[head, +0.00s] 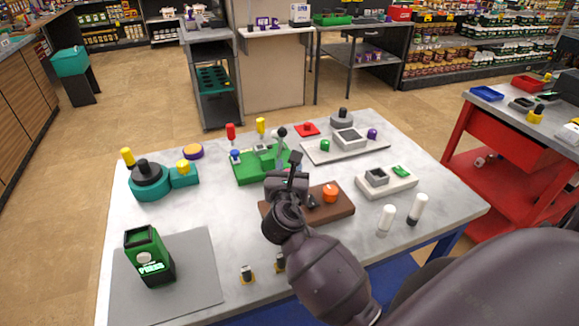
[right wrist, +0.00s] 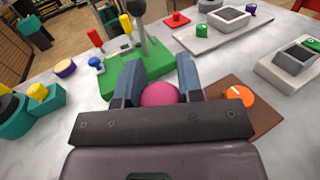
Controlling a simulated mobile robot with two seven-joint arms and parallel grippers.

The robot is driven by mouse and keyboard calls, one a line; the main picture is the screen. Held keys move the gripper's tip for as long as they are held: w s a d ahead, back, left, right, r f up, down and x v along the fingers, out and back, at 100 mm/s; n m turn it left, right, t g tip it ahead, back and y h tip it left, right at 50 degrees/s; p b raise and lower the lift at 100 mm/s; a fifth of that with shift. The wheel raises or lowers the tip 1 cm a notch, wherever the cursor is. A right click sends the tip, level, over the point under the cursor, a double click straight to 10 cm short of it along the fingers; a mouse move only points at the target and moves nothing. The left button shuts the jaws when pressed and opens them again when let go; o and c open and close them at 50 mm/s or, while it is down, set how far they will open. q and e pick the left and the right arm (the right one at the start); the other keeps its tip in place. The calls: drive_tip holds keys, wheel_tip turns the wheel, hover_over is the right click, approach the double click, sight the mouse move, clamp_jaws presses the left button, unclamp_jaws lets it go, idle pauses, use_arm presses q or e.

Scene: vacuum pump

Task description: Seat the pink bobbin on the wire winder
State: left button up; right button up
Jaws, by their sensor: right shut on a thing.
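My right gripper (head: 293,168) reaches over the middle of the table, just in front of the green base. In the right wrist view its fingers (right wrist: 158,80) are shut on the round pink bobbin (right wrist: 160,94); the gripper hides the bobbin in the head view. Beyond lies a green base (head: 245,169) with a dark-knobbed lever and coloured handles, also in the right wrist view (right wrist: 152,68). A brown board (head: 338,207) with an orange knob (head: 330,192) lies partly under the gripper. I cannot tell which of these is the wire winder. My left gripper is out of view.
A teal device (head: 149,184) stands at the left, a green box (head: 149,255) on a grey mat (head: 204,285) at front left. A grey board (head: 317,151) is behind, a pale block (head: 398,187) right. Two white cylinders (head: 386,219) (head: 418,208) stand at front right.

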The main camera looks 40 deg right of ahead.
drive_tip(key=shift+f, duration=0.25)
idle(0.5)
drive_tip(key=shift+f+b, duration=0.6)
drive_tip(key=shift+f, duration=0.45)
idle(0.5)
drive_tip(key=shift+f, duration=0.7)
drive_tip(key=shift+f, duration=0.35)
idle(0.7)
drive_tip(key=o, duration=1)
drive_tip(key=shift+r, duration=0.1)
